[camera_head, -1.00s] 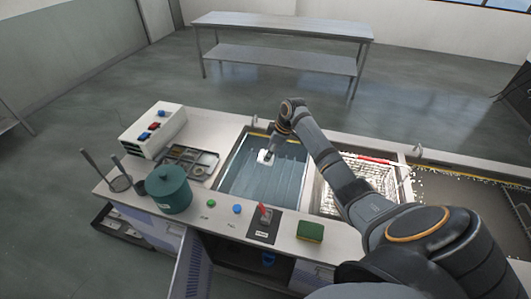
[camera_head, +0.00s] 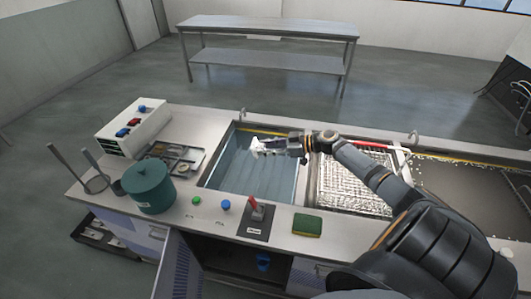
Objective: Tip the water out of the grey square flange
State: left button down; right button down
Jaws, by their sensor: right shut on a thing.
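The grey square flange (camera_head: 257,147) is a small pale plate held over the water-filled tank (camera_head: 225,177), near its back right part. It looks turned on edge, tilted from level. My right gripper (camera_head: 268,146) is shut on it, reaching in from the right with the wrist roughly level. Any water on the flange is too small to make out. My left gripper is not in view.
A basket section with white media (camera_head: 352,182) lies right of the tank. A green pot (camera_head: 149,187), a parts tray (camera_head: 180,160) and a white switch box (camera_head: 131,130) stand left. A green sponge (camera_head: 307,225) and a red-handled switch (camera_head: 254,209) are in front.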

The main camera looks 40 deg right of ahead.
jog(key=shift+f+t+y+b, duration=0.55)
jog(key=shift+t+y+b, duration=0.5)
jog(key=shift+b, duration=1.05)
jog(key=shift+f+t+y+b, duration=0.55)
jog(key=shift+t+y+b, duration=0.5)
jog(key=shift+b, duration=1)
jog(key=shift+s, duration=0.1)
